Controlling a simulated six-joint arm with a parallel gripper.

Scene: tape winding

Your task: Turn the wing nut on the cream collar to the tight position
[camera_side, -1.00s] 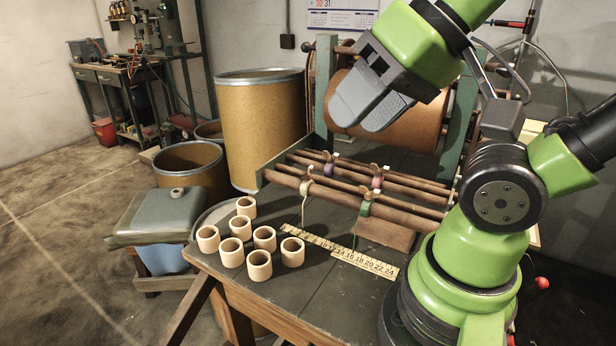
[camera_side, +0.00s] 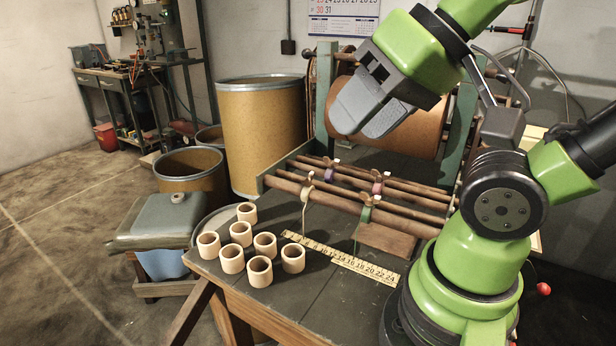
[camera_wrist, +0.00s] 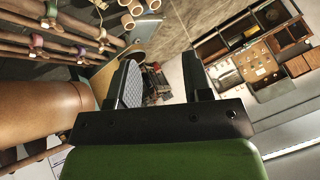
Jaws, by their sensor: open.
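The cream collar (camera_side: 306,190) sits on the front rod at its left part, with a pale strip hanging below it. It shows small in the wrist view (camera_wrist: 103,34); its wing nut is too small to read its angle. A purple collar (camera_side: 328,171), a red collar (camera_side: 377,184) and a green collar (camera_side: 366,212) sit on the other rod parts. My gripper (camera_side: 372,114) is open and empty, high above the rods and in front of the big brown roll (camera_side: 425,125). Its two fingers stand apart in the wrist view (camera_wrist: 163,82), touching nothing.
Several cream rings (camera_side: 241,233) stand on the bench front left, beside a yellow ruler strip (camera_side: 340,258). A wooden block (camera_side: 385,241) lies under the rods. Brown drums (camera_side: 261,135) stand left of the green frame (camera_side: 325,95). The air above the rods' left part is clear.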

